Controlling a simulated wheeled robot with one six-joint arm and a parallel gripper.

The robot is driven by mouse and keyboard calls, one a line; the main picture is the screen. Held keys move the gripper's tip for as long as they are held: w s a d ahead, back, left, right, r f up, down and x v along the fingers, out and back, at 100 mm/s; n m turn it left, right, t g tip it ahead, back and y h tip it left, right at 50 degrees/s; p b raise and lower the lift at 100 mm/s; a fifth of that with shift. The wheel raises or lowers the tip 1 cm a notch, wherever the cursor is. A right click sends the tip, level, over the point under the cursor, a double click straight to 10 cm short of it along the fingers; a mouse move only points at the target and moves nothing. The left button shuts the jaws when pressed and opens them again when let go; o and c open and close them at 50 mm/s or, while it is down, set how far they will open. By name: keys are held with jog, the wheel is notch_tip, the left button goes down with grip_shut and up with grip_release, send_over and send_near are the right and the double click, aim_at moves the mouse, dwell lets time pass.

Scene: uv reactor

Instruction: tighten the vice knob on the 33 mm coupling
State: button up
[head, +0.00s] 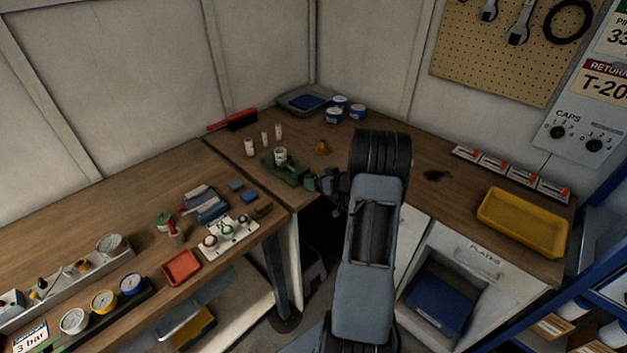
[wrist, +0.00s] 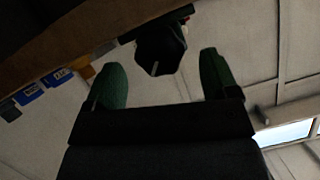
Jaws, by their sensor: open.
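The green vice (head: 287,172) sits near the front edge of the back bench in the head view, with a pale cylindrical coupling (head: 281,154) upright in it. In the wrist view the dark vice knob (wrist: 160,52), with a short pale mark on its face, shows ahead of my gripper (wrist: 161,72). The two green fingers are open and well apart, one on each side of the knob's line, and the knob looks clear of both. In the head view my gripper (head: 322,183) is just right of the vice. My arm hides part of the bench there.
Several pale cylinders (head: 265,138) stand behind the vice, and a small orange-brown piece (head: 322,147) lies to its right. Blue-labelled tins (head: 340,103) and a grey tray (head: 304,100) are in the corner. A yellow tray (head: 522,222) lies far right.

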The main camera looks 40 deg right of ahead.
jog(key=v, duration=1.1)
jog(key=shift+b, duration=0.35)
jog(key=shift+a, duration=0.1)
jog(key=shift+c, duration=0.4)
